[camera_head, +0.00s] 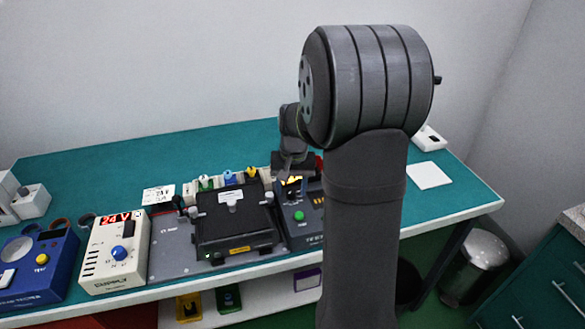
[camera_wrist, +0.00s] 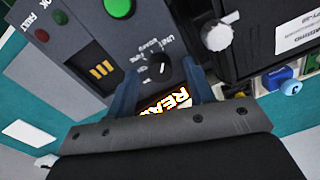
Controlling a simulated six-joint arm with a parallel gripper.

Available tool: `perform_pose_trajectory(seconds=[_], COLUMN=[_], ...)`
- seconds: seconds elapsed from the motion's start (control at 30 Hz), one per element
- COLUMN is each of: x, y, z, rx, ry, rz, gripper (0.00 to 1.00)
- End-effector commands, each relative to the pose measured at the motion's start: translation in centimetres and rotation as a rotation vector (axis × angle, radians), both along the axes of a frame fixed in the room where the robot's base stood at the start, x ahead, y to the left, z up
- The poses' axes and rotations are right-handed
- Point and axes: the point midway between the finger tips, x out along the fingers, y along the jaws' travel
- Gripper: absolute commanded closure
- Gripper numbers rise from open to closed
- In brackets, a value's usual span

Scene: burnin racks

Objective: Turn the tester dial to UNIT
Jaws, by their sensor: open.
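The tester (camera_head: 312,240) is a dark box with a green button, right of the black unit, partly hidden behind my arm in the head view. In the wrist view its panel (camera_wrist: 100,35) fills the top. The tester dial (camera_wrist: 158,74) is a black knob with a white mark, with small labels beside it, one reading UNIT. I cannot tell exactly which label the mark points at. My gripper (camera_wrist: 160,76) is open, its two blue fingers on either side of the dial; contact is unclear. In the head view the gripper (camera_head: 291,164) is over the tester's back part.
A lit orange display (camera_wrist: 168,104) shows between my fingers. The black unit (camera_head: 236,222) stands close left of the tester. A white supply box (camera_head: 115,255) showing 24 V and a blue box (camera_head: 38,270) stand farther left. A white sheet (camera_head: 428,175) lies at right.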

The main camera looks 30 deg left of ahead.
Motion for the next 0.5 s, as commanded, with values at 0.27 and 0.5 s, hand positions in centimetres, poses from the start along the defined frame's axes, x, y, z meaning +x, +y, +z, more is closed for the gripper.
perform_pose_trajectory(seconds=[0.27, 0.5], x=[0.2, 0.3], y=[-0.2, -0.4], z=[5.6, 11.5], rx=[0.004, 0.004], ry=[-0.005, -0.005], rz=[-0.001, -0.001], gripper=[0.52, 0.52])
